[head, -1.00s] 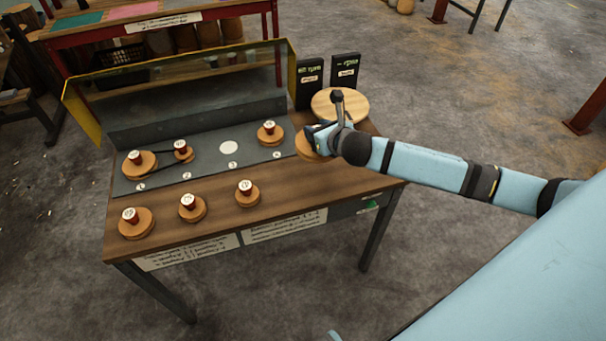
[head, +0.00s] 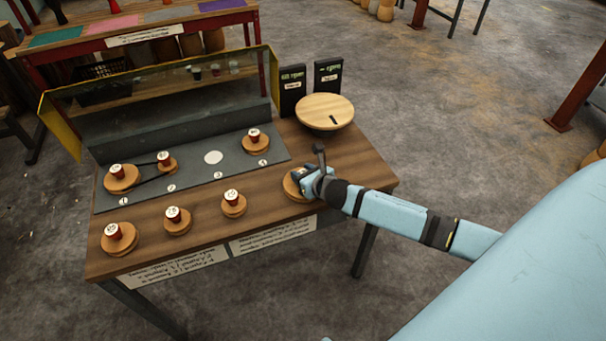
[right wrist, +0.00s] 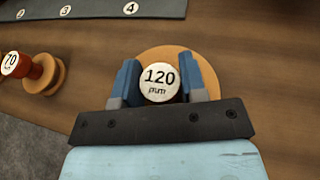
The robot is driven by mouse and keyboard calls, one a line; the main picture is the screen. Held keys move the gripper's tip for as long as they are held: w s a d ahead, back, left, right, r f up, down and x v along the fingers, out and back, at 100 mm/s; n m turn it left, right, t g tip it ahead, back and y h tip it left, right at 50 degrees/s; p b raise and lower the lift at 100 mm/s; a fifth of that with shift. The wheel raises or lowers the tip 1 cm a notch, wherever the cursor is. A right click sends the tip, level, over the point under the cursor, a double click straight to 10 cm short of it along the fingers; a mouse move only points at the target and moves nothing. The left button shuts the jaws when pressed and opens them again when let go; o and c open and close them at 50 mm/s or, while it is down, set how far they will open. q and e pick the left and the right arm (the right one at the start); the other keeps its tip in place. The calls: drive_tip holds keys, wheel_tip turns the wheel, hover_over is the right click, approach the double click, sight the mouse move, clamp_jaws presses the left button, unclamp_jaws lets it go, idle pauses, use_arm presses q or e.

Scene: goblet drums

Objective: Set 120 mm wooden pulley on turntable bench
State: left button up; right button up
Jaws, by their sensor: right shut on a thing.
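The 120 mm wooden pulley (right wrist: 196,68) shows in the right wrist view as a round wooden disc with a white cap marked "120 mm". My right gripper (right wrist: 159,82) is shut on its knob, one blue finger on each side. In the head view the pulley (head: 290,187) is mostly hidden behind my right gripper (head: 310,182), at the right front part of the bench (head: 345,170). I cannot tell whether it touches the bench top. The round wooden turntable (head: 318,106) stands behind it at the back right. My left gripper is not in view.
Several other pulleys stand on the bench, three in the front row, including one (head: 234,204) nearest my gripper. A grey plate (head: 190,182) carries numbered spots, with spot 3 (head: 214,157) empty. Two dark display boxes (head: 293,90) and a yellow-edged clear guard (head: 275,75) stand behind.

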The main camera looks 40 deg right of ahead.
drive_tip(key=shift+f, duration=0.1)
drive_tip(key=o, duration=1)
